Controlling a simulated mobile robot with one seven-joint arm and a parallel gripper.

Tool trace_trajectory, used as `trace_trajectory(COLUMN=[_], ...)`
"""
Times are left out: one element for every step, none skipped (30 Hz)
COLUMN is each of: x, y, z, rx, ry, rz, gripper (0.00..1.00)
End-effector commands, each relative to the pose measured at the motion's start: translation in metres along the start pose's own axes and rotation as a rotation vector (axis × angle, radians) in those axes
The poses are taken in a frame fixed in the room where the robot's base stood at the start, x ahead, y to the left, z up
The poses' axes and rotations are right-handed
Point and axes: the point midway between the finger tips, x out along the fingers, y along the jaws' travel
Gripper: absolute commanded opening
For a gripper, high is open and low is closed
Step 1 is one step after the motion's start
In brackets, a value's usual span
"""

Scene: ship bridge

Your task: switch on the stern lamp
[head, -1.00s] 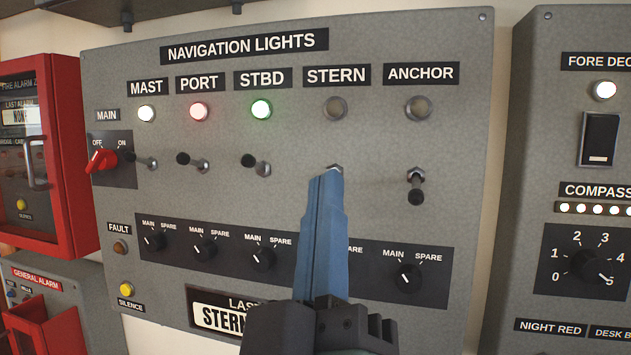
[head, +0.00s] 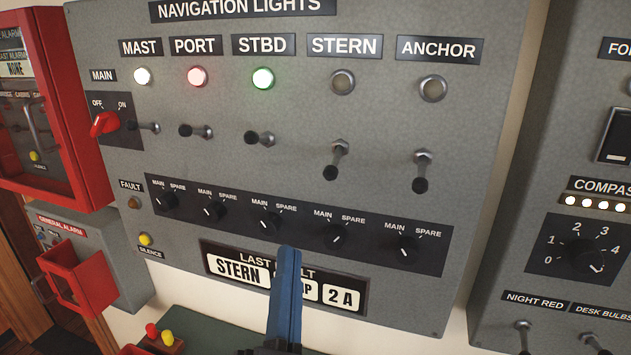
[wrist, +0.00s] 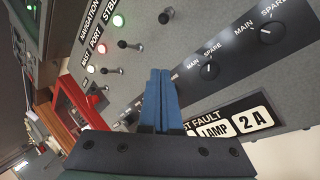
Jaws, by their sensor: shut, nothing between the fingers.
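The STERN toggle (head: 336,160) on the navigation lights panel (head: 390,130) points down, like the ANCHOR toggle (head: 422,172). The STERN indicator (head: 342,82) is dark. The MAST, PORT and STBD indicators are lit, and the PORT toggle (head: 196,131) and STBD toggle (head: 259,138) tilt differently, toward the left. My gripper (head: 289,252) is shut and empty, its blue fingers in front of the fault display, below the STERN toggle. In the wrist view the closed fingers (wrist: 161,75) point up the panel. The STERN selector knob (head: 336,237) sits above and right of the fingertips.
The fault display (head: 238,270) reads STERN, a partly hidden word and 2 A. The red MAIN switch (head: 103,124) is at the left. Red alarm boxes (head: 75,280) stand at the left. Another panel (head: 510,240) juts out at the right.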

Motion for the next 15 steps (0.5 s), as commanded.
trace_trajectory(x=[0.0, 0.0, 0.0, 0.0, 0.0, 0.001, 0.001, 0.002, 0.005, 0.007, 0.011, 0.016, 0.021, 0.026, 0.033], y=[0.0, 0.0, 0.0, 0.0, 0.0, 0.0, 0.0, 0.0, 0.001, 0.001, 0.001, 0.002, 0.002, 0.003, 0.003], z=[0.0, 0.0, 0.0, 0.0, 0.0, 0.0, 0.0, 0.001, 0.001, 0.001, 0.002, 0.002, 0.003, 0.004, 0.004], rx=[0.001, 0.001, 0.002, 0.003, 0.003, 0.003, 0.004, 0.004, 0.004, 0.004, 0.004, 0.004, 0.005, 0.005, 0.004], ry=[0.0, 0.0, 0.0, 0.0, 0.0, -0.001, -0.001, -0.001, -0.001, -0.001, -0.002, -0.002, -0.003, -0.003, -0.003], rz=[0.0, 0.0, 0.0, 0.0, 0.0, 0.0, 0.0, 0.0, 0.0, 0.0, 0.001, 0.001, 0.001, 0.001, 0.001], gripper=[0.0, 0.0, 0.0, 0.0, 0.0, 0.0, 0.0, 0.0, 0.0, 0.0, 0.0, 0.0, 0.0, 0.0, 0.0])
